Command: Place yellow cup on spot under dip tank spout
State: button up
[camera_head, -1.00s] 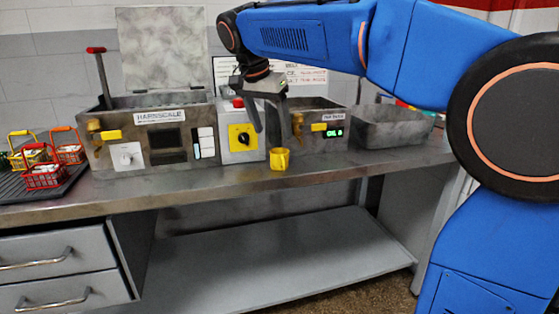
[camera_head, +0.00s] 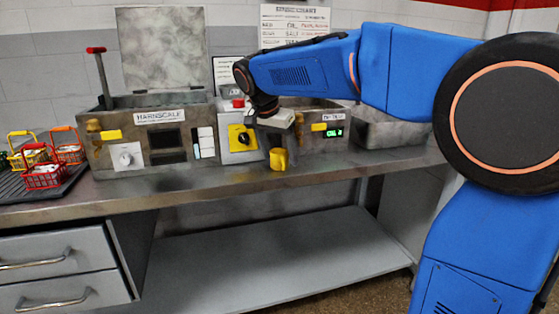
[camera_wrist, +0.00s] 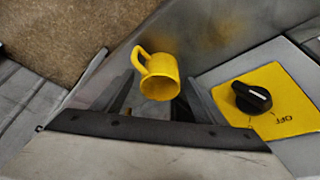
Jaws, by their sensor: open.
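The yellow cup (camera_head: 279,159) stands on the metal bench in front of the dip tank (camera_head: 340,144). In the wrist view the cup (camera_wrist: 160,78) shows its handle toward the upper left. My gripper (camera_head: 281,143) is open, pointing down just above and around the cup. In the wrist view my fingers lie on either side of the cup, with a gap; contact cannot be told. The tank's yellow valve handle (camera_head: 319,127) shows, but its spout is hidden behind my gripper, as is the spot below it.
A panel with a yellow switch plate (camera_head: 243,138) stands left of the cup, close to my gripper. The Harnscale tank (camera_head: 160,141) is further left. Red and yellow baskets (camera_head: 43,174) sit on a dark mat. A grey tray (camera_head: 391,133) is at right. The front bench strip is clear.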

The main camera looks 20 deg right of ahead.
aim_at(279, 151)
jog(key=c, duration=1.3)
jog(key=shift+o, duration=0.2)
jog(key=shift+r, duration=0.1)
notch_tip(279, 151, up, 18)
